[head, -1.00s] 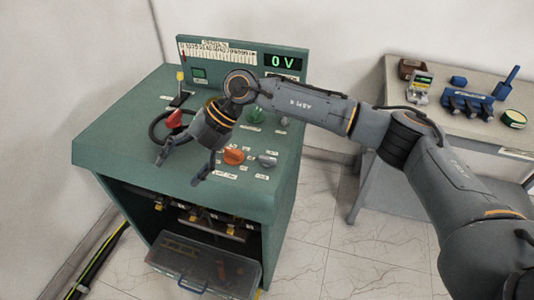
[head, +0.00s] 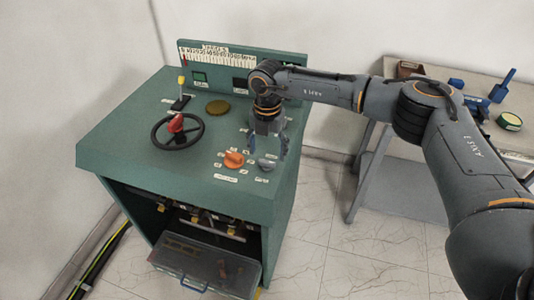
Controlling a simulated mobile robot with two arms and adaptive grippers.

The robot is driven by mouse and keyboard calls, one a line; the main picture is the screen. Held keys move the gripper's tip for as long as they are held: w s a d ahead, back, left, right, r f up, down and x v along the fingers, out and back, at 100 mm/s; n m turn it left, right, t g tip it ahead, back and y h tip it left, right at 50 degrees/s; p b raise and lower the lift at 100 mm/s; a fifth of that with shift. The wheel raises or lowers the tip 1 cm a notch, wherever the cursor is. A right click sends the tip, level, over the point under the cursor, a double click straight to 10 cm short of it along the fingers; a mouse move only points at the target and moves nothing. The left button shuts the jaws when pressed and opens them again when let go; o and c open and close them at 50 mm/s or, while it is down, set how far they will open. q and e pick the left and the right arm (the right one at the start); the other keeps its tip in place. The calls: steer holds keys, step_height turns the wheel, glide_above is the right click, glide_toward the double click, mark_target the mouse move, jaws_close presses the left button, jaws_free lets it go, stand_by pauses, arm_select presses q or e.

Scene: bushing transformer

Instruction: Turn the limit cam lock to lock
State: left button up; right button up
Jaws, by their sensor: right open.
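The green console (head: 110,150) carries an orange knob (head: 233,159) and a grey knob (head: 267,163) side by side near its front right. The labels are too small to read, so I cannot tell which one is the limit cam lock. My right gripper (head: 267,149) points down over the right part of the panel, just behind and above the grey knob. Its fingers are spread with nothing between them, and the orange knob is to their left. The gripper and arm hide the panel behind them. My left gripper is not in view.
A black handwheel (head: 158,145) with a red knob (head: 176,123) stands on the left of the panel. A yellow-tipped lever (head: 181,88) is behind it. A side table (head: 450,68) with tools is at the right. A clear case (head: 205,262) sits under the console.

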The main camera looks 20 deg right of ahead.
mark_target(267, 161)
steer(key=shift+f+p, duration=0.3)
steer(key=shift+f, duration=1.5)
steer(key=c, duration=1.2)
